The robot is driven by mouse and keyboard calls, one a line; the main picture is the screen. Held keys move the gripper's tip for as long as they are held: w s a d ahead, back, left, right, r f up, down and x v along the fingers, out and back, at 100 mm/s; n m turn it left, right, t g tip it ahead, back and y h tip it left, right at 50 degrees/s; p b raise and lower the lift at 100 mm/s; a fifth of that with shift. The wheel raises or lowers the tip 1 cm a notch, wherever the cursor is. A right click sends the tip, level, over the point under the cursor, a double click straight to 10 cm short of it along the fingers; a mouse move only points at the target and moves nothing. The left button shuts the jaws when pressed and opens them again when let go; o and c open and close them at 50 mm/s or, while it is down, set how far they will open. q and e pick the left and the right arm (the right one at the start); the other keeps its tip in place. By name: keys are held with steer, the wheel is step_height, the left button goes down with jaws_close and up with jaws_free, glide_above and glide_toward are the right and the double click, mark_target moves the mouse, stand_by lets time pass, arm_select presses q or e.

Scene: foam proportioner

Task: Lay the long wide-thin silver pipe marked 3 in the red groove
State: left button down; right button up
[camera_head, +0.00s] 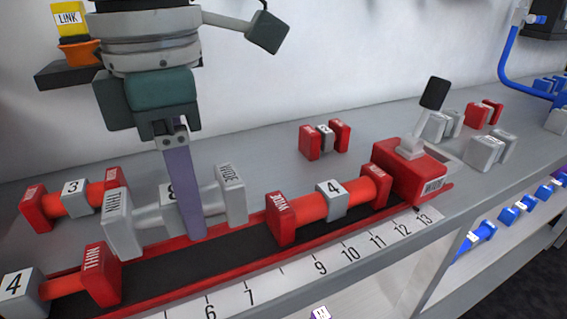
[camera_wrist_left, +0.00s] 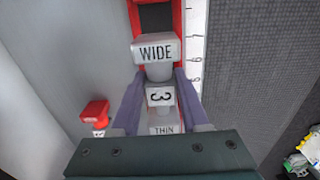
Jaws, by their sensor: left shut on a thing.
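The silver pipe (camera_head: 207,202) has a block marked THIN at its left end and one marked WIDE at its right end. Its middle label is partly hidden by a finger in the head view; in the wrist view the pipe (camera_wrist_left: 160,72) shows a 3. My left gripper (camera_head: 184,228) points down and is shut on the pipe's middle. The wrist view shows my left gripper's fingers (camera_wrist_left: 160,80) on both sides of it. The pipe is at the red groove (camera_head: 185,282), over its back rail; I cannot tell whether it touches. My right gripper is not in view.
A red pipe marked 4 (camera_head: 310,207) lies in the groove to the right, by a red end block (camera_head: 412,172). Another red pipe (camera_head: 65,284) marked 4 is at the front left. A red pipe marked 3 (camera_head: 95,197) stands behind. A number scale (camera_head: 335,262) runs along the front.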

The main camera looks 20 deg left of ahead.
mark_target(205, 259)
arm_select(q)
step_height(205, 259, down, 6)
steer(key=shift+r+b, duration=0.25)
steer(key=shift+b, duration=0.35)
steer(key=shift+r, duration=0.1)
steer(key=shift+c, duration=2.1)
jaws_free()
step_height(205, 259, up, 12)
steer(key=p, duration=0.3)
